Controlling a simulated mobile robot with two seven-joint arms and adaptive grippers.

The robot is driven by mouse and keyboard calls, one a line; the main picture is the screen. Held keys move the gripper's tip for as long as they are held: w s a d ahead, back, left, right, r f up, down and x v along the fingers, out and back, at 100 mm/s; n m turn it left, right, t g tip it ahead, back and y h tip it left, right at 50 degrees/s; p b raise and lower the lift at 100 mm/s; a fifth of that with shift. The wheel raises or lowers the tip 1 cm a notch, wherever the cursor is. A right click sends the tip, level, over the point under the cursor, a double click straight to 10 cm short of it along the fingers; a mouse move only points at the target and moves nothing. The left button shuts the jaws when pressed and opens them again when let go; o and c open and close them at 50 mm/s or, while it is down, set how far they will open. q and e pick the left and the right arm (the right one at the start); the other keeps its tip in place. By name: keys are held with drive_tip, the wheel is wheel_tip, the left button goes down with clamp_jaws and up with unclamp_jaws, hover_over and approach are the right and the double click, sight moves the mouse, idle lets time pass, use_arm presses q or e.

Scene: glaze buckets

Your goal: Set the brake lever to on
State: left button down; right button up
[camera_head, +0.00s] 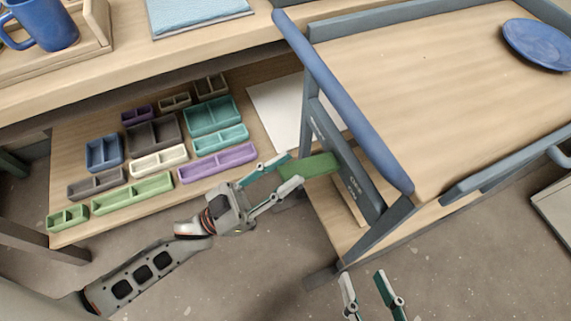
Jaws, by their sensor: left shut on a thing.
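The brake lever is the green piece (312,165) beside the grey-blue side panel (345,165) of the cart. The panel carries small light lettering, too small to read surely. My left gripper (285,178) is shut on the brake lever, with its teal fingertips at the lever's left end. The lever sticks out to the left of the panel. My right gripper (364,279) is at the bottom of the view, below the cart, with its fingers apart and nothing between them.
The cart (420,85) has a blue handle bar (340,95) above the lever and a blue plate (540,43) on top. A lower shelf (65,220) at left holds several coloured trays. A blue mug (45,25) stands on the upper table.

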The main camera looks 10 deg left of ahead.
use_arm(q)
drive_tip(key=shift+s+f, duration=0.15)
drive_tip(key=shift+f, duration=0.6)
drive_tip(key=c, duration=1.5)
unclamp_jaws()
drive_tip(key=shift+r, duration=0.2)
drive_tip(key=v, duration=1.2)
drive_tip(key=shift+a+r, duration=0.1)
drive_tip(key=shift+r, duration=0.05)
